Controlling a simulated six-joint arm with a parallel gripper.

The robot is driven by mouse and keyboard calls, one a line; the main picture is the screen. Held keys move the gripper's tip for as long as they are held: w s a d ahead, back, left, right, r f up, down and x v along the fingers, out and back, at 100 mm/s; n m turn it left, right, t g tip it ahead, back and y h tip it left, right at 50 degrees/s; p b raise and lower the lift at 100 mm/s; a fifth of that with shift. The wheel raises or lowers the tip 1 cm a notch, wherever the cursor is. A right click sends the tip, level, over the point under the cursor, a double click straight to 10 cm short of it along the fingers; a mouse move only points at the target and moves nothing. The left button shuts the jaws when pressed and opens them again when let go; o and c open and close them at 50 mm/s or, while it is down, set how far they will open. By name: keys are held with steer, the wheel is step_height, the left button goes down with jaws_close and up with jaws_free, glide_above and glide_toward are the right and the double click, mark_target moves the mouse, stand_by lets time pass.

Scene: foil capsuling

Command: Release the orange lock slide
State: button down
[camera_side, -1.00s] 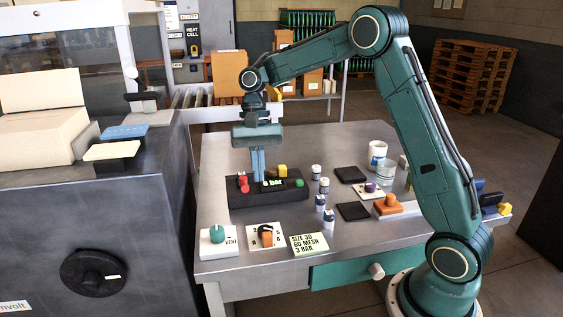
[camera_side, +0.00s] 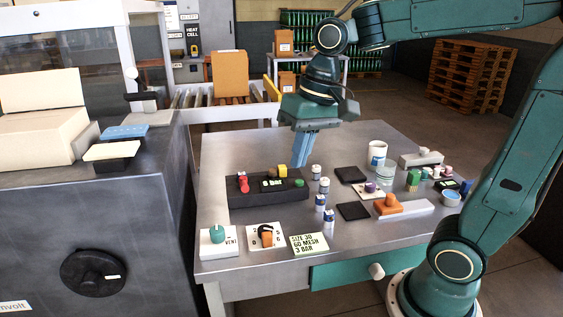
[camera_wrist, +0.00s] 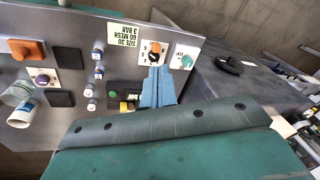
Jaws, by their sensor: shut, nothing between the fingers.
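The orange lock slide (camera_side: 388,205), a block with a round knob on top, sits at the left end of a pale rail (camera_side: 420,208) on the right part of the table. The slide also shows at the upper left of the wrist view (camera_wrist: 25,49). My gripper (camera_side: 301,165) is shut and empty, its blue fingers pointing down. It is to the left of the slide and farther back, near the right end of the black control box. In the wrist view my gripper (camera_wrist: 158,70) is also well apart from the slide.
The black box (camera_side: 265,192) carries red, yellow and green parts. Small bottles (camera_side: 320,203) stand between it and the slide. Dark square pads (camera_side: 353,211), a purple knob (camera_side: 370,187) and a white cup (camera_side: 377,155) are near the slide. The table's front right is clear.

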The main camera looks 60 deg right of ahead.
steer(key=s+d+f+n+t+h, duration=0.1)
steer(key=s+n+t, duration=0.2)
steer(key=s, duration=0.8)
steer(key=shift+d+f+n+h, duration=0.25)
steer(key=shift+d+n+h, duration=0.05)
steer(key=shift+d+n, duration=0.1)
steer(key=c, duration=2)
jaws_free()
steer(key=shift+s, duration=0.15)
steer(key=o, duration=0.7)
steer(key=shift+c, duration=0.2)
steer(key=shift+o, duration=0.5)
steer(key=shift+w+a+r+m, duration=0.1)
steer(key=shift+w+m, duration=0.2)
steer(key=shift+w, duration=0.4)
steer(key=w+f+m+g, duration=0.2)
steer(key=w+f+m, duration=0.1)
steer(key=w, duration=0.6)
steer(key=w+a+f+m+g, duration=0.1)
steer(key=w+f+m+g, duration=0.2)
steer(key=w, duration=0.6)
steer(key=shift+a+f+m, duration=0.2)
steer(key=shift+f+m, duration=0.6)
steer(key=shift+m, duration=0.4)
steer(key=shift+w+f, duration=0.1)
steer(key=shift+f, duration=0.05)
